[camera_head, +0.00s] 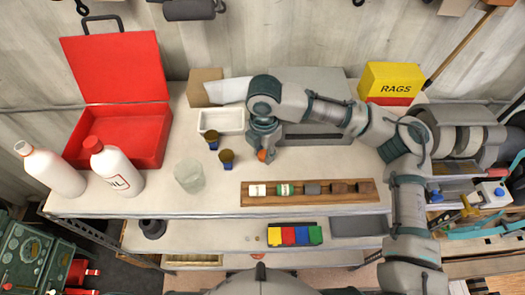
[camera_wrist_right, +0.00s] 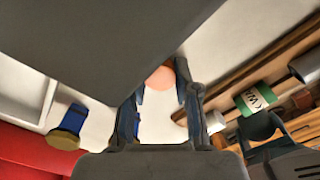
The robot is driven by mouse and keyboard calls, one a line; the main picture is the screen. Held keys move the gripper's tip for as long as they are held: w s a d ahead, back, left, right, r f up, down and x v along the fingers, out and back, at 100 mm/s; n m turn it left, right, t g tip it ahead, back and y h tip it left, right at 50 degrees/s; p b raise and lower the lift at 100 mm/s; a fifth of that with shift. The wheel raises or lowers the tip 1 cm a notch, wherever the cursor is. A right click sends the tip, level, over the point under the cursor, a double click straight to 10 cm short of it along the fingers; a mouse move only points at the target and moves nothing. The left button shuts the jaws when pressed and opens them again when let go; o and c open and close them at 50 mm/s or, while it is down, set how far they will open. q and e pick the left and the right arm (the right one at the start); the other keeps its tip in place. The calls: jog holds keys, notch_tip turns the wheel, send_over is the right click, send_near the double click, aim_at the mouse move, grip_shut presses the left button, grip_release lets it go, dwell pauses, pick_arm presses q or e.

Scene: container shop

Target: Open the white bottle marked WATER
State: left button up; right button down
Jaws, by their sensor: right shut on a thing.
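Two white bottles stand at the left of the bench in the head view. The far left one (camera_head: 55,172) has a pale top with a reddish ring, and no lettering shows on it. The other bottle (camera_head: 117,172) has a red cap (camera_head: 93,145) and lettering ending in "IL". I cannot read WATER on either. My right gripper (camera_head: 263,152) is over the middle of the bench, well right of both bottles. It is shut on a small orange rounded thing (camera_wrist_right: 160,77), partly hidden by the fingers. My left gripper is not in view.
An open red case (camera_head: 150,150) stands behind the bottles. A clear beaker (camera_head: 189,177), two blue-and-brown pieces (camera_head: 226,158) and a white tray (camera_head: 221,121) lie between. A wooden rack (camera_head: 310,201) of small cylinders is at front right. A yellow RAGS box (camera_head: 391,80) stands behind.

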aim_at(262, 153)
jog(key=shift+d+f, duration=0.15)
jog(key=shift+f, duration=0.15)
jog(key=c, duration=1)
grip_release()
jog(key=shift+a, duration=0.2)
jog(key=shift+o, duration=0.7)
jog(key=shift+a, duration=0.35)
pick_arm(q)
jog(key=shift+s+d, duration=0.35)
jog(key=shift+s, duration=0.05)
pick_arm(e)
notch_tip(262, 153, up, 12)
